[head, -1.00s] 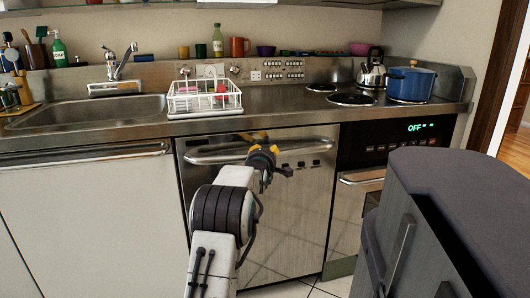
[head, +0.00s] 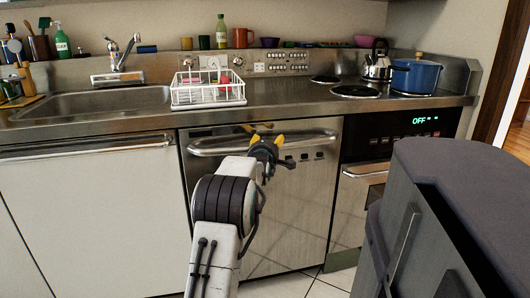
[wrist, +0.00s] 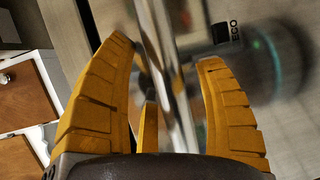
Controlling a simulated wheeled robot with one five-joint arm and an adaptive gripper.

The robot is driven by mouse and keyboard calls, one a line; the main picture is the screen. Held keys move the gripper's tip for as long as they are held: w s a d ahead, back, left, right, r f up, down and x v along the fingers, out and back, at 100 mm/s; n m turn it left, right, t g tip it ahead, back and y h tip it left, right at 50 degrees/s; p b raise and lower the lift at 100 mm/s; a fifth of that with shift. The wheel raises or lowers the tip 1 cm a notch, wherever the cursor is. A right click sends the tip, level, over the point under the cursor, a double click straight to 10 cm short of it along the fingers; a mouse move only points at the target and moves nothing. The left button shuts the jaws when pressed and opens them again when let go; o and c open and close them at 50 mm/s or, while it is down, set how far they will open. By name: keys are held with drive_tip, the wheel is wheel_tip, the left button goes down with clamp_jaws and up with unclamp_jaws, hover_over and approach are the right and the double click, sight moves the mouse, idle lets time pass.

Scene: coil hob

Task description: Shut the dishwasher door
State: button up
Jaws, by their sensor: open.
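The dishwasher door (head: 300,215) is a steel panel under the counter, standing about upright. It looks close to flush with the cabinet front; I cannot tell whether a small gap remains. Its handle (head: 215,149) is a horizontal metal bar near the top edge. My gripper (head: 266,139) is in front of the handle, with its yellow fingers apart. In the wrist view my gripper (wrist: 166,55) is open, and the blurred metal bar (wrist: 180,95) runs between its fingers. I cannot tell whether they touch it. My arm hides part of the door.
A white cabinet front (head: 90,225) is left of the door, and an oven (head: 400,135) is right of it. A dish rack (head: 208,90) stands on the counter above. A dark grey block-like unit (head: 455,190) fills the right foreground. Some tiled floor (head: 325,288) shows below.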

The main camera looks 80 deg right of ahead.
drive_tip(key=a+r, duration=0.1)
drive_tip(key=a, duration=1)
drive_tip(key=shift+a+r, duration=0.2)
idle(0.6)
